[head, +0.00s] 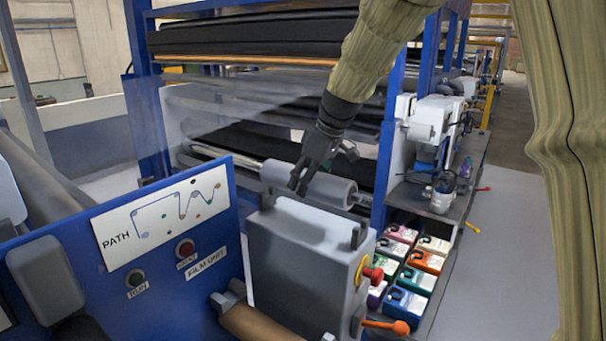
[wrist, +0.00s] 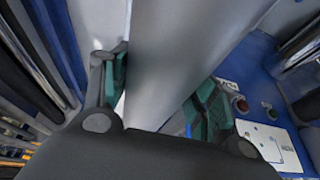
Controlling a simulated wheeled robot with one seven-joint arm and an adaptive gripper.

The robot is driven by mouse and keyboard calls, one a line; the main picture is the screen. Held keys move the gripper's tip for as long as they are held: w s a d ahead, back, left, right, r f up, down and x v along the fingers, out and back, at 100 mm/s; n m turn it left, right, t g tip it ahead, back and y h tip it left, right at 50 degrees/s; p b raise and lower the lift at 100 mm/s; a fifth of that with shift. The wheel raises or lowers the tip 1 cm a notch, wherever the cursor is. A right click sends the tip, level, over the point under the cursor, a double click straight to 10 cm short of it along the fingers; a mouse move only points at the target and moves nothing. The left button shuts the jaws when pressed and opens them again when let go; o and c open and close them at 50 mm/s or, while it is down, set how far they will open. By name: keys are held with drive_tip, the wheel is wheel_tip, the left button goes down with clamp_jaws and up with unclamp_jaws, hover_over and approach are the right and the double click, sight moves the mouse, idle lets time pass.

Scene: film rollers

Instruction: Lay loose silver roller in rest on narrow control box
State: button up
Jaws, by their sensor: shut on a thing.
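My gripper (head: 318,172) is shut on the silver roller (head: 338,190), a smooth grey cylinder with a thin shaft at its right end. In the wrist view the roller (wrist: 180,62) runs between the two fingers (wrist: 160,90), which press on both sides. In the head view the roller lies level above the narrow control box (head: 300,245), a grey box with a red knob on its right end. An upright bracket (head: 358,236) stands at the box's right end. I cannot tell whether the roller touches the rest.
A blue panel (head: 222,250) with a film path diagram (head: 160,218) and buttons stands at the left. Several coloured cartridges (head: 412,270) sit on a low shelf at the right. Large machine rollers (head: 255,35) and a clear sheet (head: 230,110) are behind. Open floor lies at the right.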

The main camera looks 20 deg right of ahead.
sight(311, 198)
drive_tip(key=shift+s+a, duration=0.1)
drive_tip(key=shift+s, duration=0.3)
drive_tip(key=s, duration=0.3)
drive_tip(key=shift+s+d+r, duration=0.1)
drive_tip(key=shift+s+d, duration=0.05)
drive_tip(key=shift+d, duration=0.15)
drive_tip(key=shift+f, duration=0.3)
drive_tip(key=w+f, duration=0.3)
drive_tip(key=shift+w+f+b, duration=0.15)
drive_tip(key=shift+f+b, duration=0.2)
drive_tip(key=shift+f, duration=0.05)
drive_tip(key=c, duration=0.3)
drive_tip(key=shift+s, duration=0.2)
drive_tip(key=shift+s+a+r, duration=0.1)
drive_tip(key=shift+s+r, duration=0.05)
drive_tip(key=shift+s, duration=0.55)
drive_tip(key=shift+w+f, duration=0.2)
drive_tip(key=shift+w, duration=0.05)
drive_tip(key=shift+w+f, duration=0.2)
drive_tip(key=shift+w, duration=0.05)
drive_tip(key=shift+s+r, duration=0.2)
drive_tip(key=shift+s, duration=0.35)
drive_tip(key=shift+f+b, duration=0.35)
